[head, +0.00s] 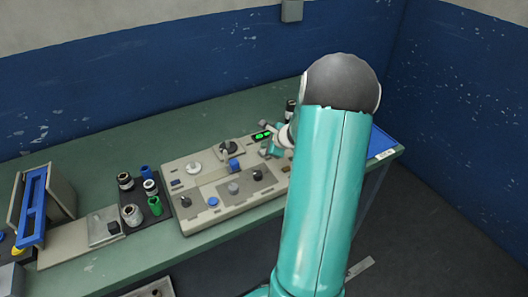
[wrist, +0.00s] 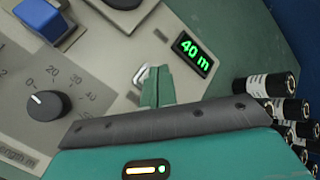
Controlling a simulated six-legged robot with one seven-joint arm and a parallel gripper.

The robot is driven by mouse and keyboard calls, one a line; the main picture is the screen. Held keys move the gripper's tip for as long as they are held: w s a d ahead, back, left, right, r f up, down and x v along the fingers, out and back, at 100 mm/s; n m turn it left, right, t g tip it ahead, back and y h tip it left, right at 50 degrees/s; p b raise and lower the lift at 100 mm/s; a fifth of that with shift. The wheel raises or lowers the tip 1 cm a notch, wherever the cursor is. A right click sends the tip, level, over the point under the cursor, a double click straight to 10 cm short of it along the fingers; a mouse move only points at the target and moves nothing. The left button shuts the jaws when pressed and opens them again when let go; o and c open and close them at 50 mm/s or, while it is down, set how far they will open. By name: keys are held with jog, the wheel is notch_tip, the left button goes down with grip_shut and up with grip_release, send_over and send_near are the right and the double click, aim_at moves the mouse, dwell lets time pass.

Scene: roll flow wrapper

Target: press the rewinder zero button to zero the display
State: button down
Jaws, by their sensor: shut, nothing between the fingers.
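The panel (head: 228,205) is a beige control unit on the green bench. Its small black display (wrist: 192,54) shows "40 m" in green digits; in the head view the display (head: 261,135) glows at the panel's back right. My gripper (wrist: 157,82) is shut and empty, its teal fingers over the panel just below and left of the display. In the head view my gripper (head: 269,151) is small and partly hidden by my arm. I cannot make out a zero button; my fingers or arm may hide it. I cannot tell whether the fingertips touch the panel.
A black length dial (wrist: 47,105) with a numbered scale lies left of my fingers. A blue block (wrist: 42,18) sits at upper left. In the head view, a dark tray (head: 137,228) of spools stands left of the panel.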

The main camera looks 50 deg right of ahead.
jog(key=shift+f, duration=0.15)
dwell(0.4)
jog(key=shift+f, duration=0.3)
jog(key=shift+f, duration=0.45)
dwell(0.9)
jog(key=shift+r, duration=0.9)
jog(key=shift+r, duration=2.5)
